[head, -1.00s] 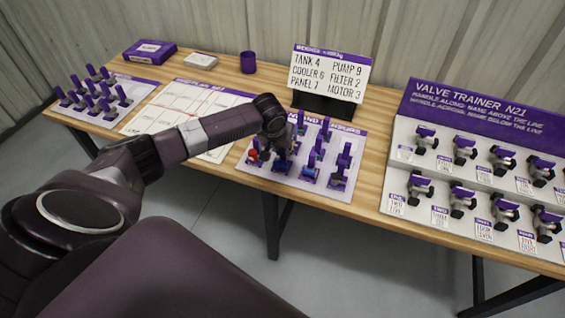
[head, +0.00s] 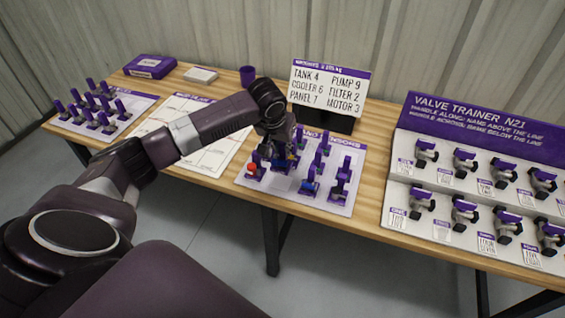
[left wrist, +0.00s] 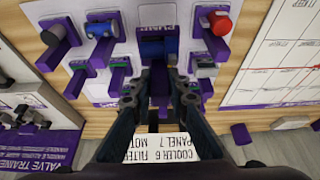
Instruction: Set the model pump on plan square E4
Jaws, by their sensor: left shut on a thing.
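The model pump, a small blue body with a purple upright grip, is at my left gripper (head: 277,140) in the head view, where the blue pump body (head: 281,161) shows just below the fingers. In the left wrist view the fingers of the left gripper (left wrist: 160,92) are shut on its purple grip, with the pump (left wrist: 156,47) in front of the "PUMP" label on the models sheet (head: 255,183). The pump appears slightly above that sheet. My right gripper is not in view.
Several other models stand close around the pump, including a red one (left wrist: 222,26) and a blue one (head: 309,187). The valve trainer (head: 470,125) is at right. A purple cup (head: 247,75) stands at the back.

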